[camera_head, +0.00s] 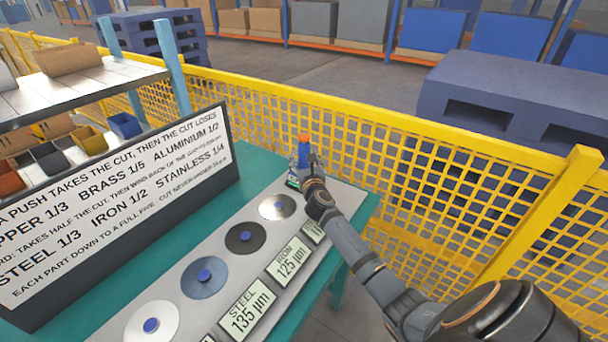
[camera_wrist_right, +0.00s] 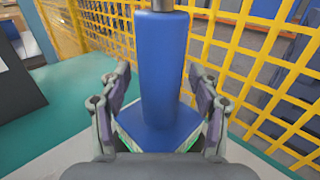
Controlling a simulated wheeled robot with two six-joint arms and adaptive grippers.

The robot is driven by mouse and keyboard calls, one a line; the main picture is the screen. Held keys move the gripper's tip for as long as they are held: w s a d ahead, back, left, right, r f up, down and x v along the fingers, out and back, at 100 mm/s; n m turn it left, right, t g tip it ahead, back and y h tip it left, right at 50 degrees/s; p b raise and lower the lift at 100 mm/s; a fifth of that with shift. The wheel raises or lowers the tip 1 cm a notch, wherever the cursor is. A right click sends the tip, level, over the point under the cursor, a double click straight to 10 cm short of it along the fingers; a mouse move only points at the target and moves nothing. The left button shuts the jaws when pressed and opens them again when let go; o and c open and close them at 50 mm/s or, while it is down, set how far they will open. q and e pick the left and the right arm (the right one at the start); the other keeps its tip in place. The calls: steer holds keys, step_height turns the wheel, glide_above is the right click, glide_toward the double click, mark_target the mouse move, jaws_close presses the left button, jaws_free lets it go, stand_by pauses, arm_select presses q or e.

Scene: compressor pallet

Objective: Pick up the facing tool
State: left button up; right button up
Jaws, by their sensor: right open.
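The facing tool looks like an upright blue cylinder (camera_wrist_right: 164,75) with a grey top, standing on a square blue base, in the right wrist view. In the head view, a small blue and orange upright piece (camera_head: 304,146) shows at the far end of the grey strip, partly hidden by my right gripper. My right gripper (camera_head: 305,168) is open. Its two fingers stand on either side of the blue cylinder in the wrist view (camera_wrist_right: 163,92), with gaps visible on both sides. My left gripper is out of view.
The grey strip (camera_head: 165,282) on the green bench holds several round discs and labels such as iron and steel. A text board (camera_head: 120,210) stands to its left. A yellow mesh fence (camera_head: 420,160) runs close behind the bench.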

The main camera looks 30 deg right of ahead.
steer(key=shift+c, duration=0.9)
jaws_close()
steer(key=shift+r, duration=0.15)
step_height(320, 180, up, 9)
steer(key=p, duration=0.4)
steer(key=shift+w, duration=0.1)
step_height(320, 180, up, 13)
steer(key=p, duration=0.3)
step_height(320, 180, up, 5)
steer(key=p, duration=0.4)
glide_above(304, 135)
steer(key=shift+a+r+p, duration=0.1)
steer(key=shift+r+p, duration=0.45)
steer(key=shift+p, duration=0.05)
